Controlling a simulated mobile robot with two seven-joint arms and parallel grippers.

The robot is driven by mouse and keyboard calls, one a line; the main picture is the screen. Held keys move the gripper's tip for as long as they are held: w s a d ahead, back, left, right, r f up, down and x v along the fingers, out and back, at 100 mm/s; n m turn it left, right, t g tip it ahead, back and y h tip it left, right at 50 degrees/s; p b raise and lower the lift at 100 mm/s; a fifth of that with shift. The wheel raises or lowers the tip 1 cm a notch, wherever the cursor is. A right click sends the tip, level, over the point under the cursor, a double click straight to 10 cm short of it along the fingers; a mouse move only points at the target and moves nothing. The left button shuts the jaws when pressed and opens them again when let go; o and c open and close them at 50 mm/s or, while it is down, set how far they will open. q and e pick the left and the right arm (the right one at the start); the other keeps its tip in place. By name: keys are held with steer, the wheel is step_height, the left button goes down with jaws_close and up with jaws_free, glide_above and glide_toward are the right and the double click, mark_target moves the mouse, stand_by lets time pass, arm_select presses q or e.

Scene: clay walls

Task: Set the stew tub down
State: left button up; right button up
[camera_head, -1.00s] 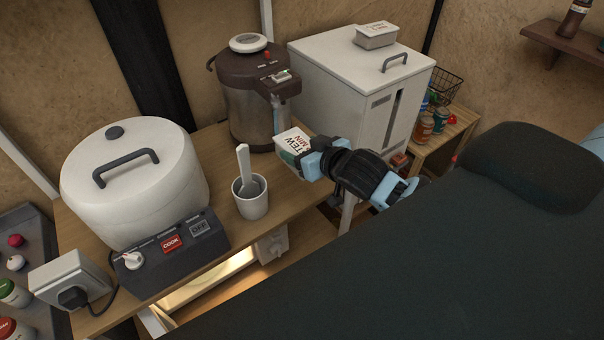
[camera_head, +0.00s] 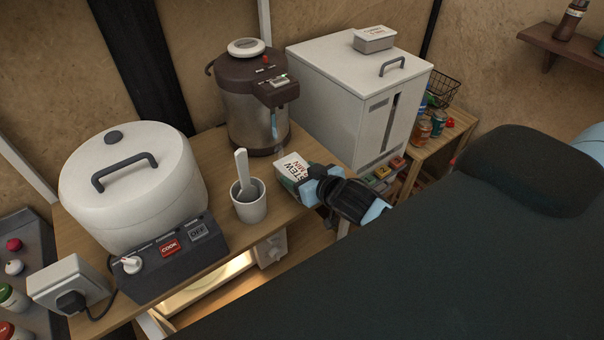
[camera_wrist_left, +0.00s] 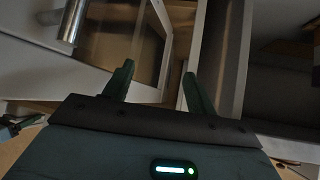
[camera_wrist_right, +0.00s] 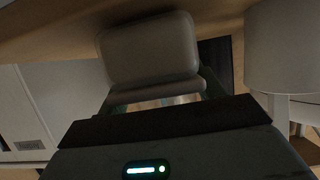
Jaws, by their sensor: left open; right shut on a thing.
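The stew tub (camera_head: 293,167), a small box with a white lid lettered "STEW" and green on its side, is over the right end of the wooden counter, in front of the dispenser. My right gripper (camera_head: 310,188) is shut on it from the right. I cannot tell whether its base touches the counter. In the right wrist view the tub (camera_wrist_right: 150,50) fills the space beyond the fingers (camera_wrist_right: 158,95). My left gripper (camera_wrist_left: 157,82) shows only in the left wrist view, open and empty, before a cabinet-like opening.
A brown and steel dispenser (camera_head: 252,105) stands just behind the tub. A cup (camera_head: 249,208) with a utensil is to its left. The white cooker (camera_head: 132,185) stands further left. A white box (camera_head: 350,85) with a lidded tub (camera_head: 374,39) is behind right. Bare counter (camera_head: 213,150) shows behind the cup.

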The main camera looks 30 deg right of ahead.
steer(key=shift+f, duration=0.1)
steer(key=o, duration=1.3)
